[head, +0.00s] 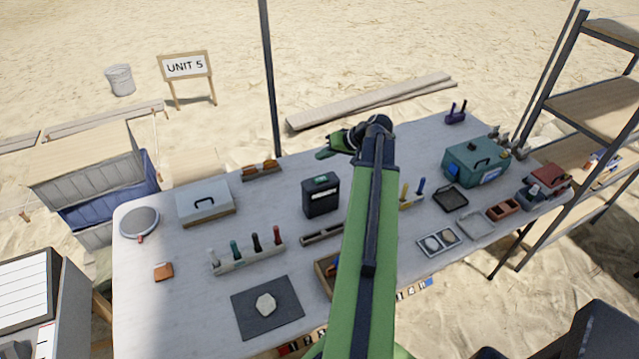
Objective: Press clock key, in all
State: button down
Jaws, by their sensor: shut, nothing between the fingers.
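A dark box (321,198) with a pale strip on its front and a small greenish patch on top stands upright near the middle of the table. It may be the clock, but I cannot make out a key on it. My gripper (321,154) is in the picture above and slightly right of this box, at the far side of the table, pointing left. Its fingers are together and hold nothing. My green arm crosses the middle of the table and hides part of it. I see no contact between gripper and box.
A grey case (206,203), a rack of coloured-handled tools (246,252) and a dark mat (250,322) with a pale stone (265,304) lie to the left. A teal box (474,162) and several small trays stand to the right. A metal shelf (590,100) rises at the far right.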

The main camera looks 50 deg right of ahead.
aim_at(323, 180)
notch_tip(323, 180, down, 7)
jog(key=b, duration=0.5)
jog(key=shift+r+b, duration=0.1)
jog(key=shift+b, duration=0.3)
jog(key=shift+r, duration=0.1)
dwell(1.1)
jog(key=shift+f+b, duration=0.35)
jog(key=shift+f, duration=0.1)
jog(key=shift+f+b, duration=0.35)
dwell(0.4)
jog(key=shift+r, duration=0.1)
jog(key=shift+r+p, duration=0.7)
jog(key=shift+p, duration=0.1)
